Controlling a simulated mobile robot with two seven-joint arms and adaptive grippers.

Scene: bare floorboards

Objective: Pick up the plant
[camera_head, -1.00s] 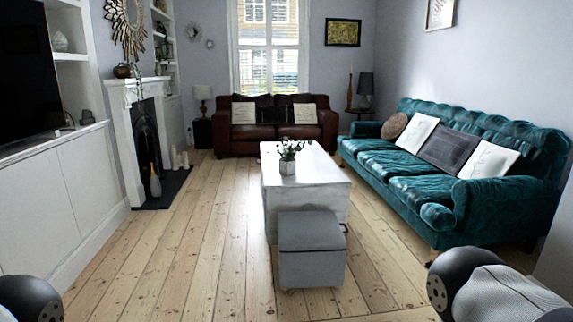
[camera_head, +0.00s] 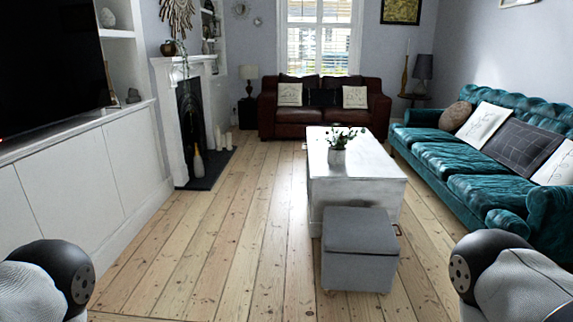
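The plant (camera_head: 338,142) stands upright in a small pale pot on top of the white chest-like table (camera_head: 322,177), ahead and a little right of centre. It has thin green leaves with small pale or dark tips. Parts of my two arms show at the lower left and lower right corners of the head view. Neither gripper is visible, and both arms are well apart from the plant.
A grey ottoman (camera_head: 358,265) stands in front of the table. A teal sofa (camera_head: 470,160) is on the right, a brown sofa (camera_head: 322,115) behind. White cabinets (camera_head: 90,200) and a fireplace (camera_head: 168,125) line the left. Bare floorboards (camera_head: 235,225) are clear left of the table.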

